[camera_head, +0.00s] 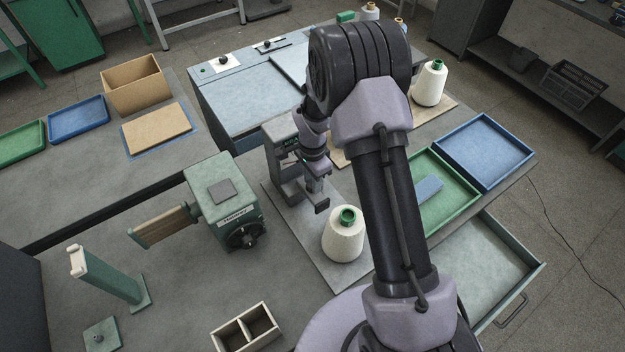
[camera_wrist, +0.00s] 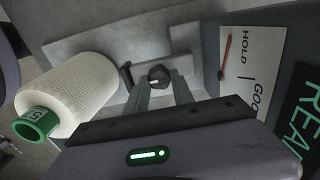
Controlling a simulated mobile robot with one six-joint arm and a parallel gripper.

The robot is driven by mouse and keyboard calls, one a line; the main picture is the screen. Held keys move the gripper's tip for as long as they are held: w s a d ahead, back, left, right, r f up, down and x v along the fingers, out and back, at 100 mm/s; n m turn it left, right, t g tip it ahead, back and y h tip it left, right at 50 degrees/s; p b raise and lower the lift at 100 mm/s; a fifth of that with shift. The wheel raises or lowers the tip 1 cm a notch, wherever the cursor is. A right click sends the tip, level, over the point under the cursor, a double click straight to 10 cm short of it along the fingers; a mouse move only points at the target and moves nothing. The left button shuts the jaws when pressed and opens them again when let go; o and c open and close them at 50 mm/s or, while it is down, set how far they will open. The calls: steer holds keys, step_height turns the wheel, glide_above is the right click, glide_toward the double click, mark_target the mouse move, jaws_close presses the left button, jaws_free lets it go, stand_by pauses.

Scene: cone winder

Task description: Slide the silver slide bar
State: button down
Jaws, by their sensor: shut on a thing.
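The silver slide bar (camera_wrist: 180,66) shows in the wrist view as a light grey bar at the top centre, with a dark faceted knob (camera_wrist: 158,75) on it. My gripper (camera_wrist: 161,84) is closed around this knob, one finger on each side. In the head view my gripper (camera_head: 318,187) reaches down beside a grey upright stand, low over the bench plate. The bar is mostly hidden there by my gripper and arm. Its full length and the ends of its travel cannot be made out.
A white yarn cone (camera_head: 343,240) with a green core stands close to my gripper; it also shows in the wrist view (camera_wrist: 75,92). A green motor box (camera_head: 222,198) is to the left. Green (camera_head: 463,211) and blue (camera_head: 487,150) trays and an open drawer (camera_head: 495,275) lie right.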

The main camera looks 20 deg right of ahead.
stand_by(0.9)
steer(key=shift+w+a+f+b, duration=0.1)
steer(key=shift+w+a+b, duration=0.1)
steer(key=shift+w+b, duration=0.4)
steer(key=shift+w, duration=0.25)
steer(key=shift+r, duration=0.2)
steer(key=c, duration=1.1)
jaws_free()
steer(key=shift+w+a, duration=0.1)
step_height(320, 180, up, 17)
steer(key=p, duration=0.3)
steer(key=shift+r, duration=0.2)
